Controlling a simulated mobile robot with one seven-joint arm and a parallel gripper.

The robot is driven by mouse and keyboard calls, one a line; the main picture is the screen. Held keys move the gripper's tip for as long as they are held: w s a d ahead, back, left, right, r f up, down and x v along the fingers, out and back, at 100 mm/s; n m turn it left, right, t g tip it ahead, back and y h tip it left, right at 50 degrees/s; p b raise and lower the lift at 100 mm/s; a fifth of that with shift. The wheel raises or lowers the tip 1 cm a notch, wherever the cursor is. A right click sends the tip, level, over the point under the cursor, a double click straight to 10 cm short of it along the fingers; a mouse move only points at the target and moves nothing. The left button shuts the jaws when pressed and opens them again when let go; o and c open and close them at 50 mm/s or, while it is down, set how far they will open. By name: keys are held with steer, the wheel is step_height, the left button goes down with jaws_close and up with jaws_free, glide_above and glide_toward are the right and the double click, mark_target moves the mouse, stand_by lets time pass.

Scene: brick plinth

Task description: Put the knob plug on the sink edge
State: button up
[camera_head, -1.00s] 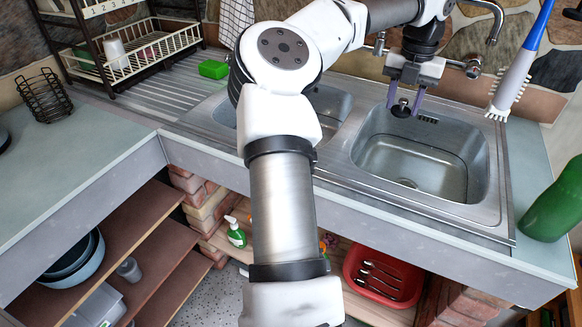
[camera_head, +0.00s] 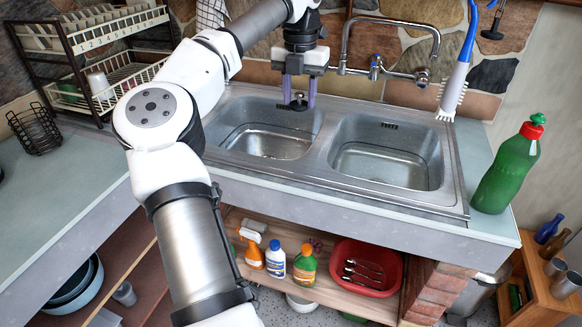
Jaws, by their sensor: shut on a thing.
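The knob plug (camera_head: 299,104), a small dark disc with a knob, hangs between the purple fingertips of my gripper (camera_head: 299,94). My gripper is shut on it and points down. In the picture it is over the back right part of the left basin (camera_head: 265,143). The plug looks clear of the basin floor, but its exact height over the sink is hard to tell. The steel sink edge (camera_head: 453,170) runs around both basins, and its right and front strips look bare.
A tap (camera_head: 376,68) rises behind the sink, right of my gripper. A blue-handled white brush (camera_head: 453,92) hangs at the right. A green bottle (camera_head: 507,172) stands on the counter right of the sink. A dish rack (camera_head: 110,80) stands at the back left.

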mark_target(298, 171)
step_height(298, 171, down, 18)
steer(key=p, duration=0.3)
steer(key=shift+f, duration=0.25)
steer(key=shift+f, duration=0.1)
steer(key=o, duration=1)
steer(key=shift+c, duration=0.2)
step_height(298, 171, up, 12)
steer(key=b, duration=0.2)
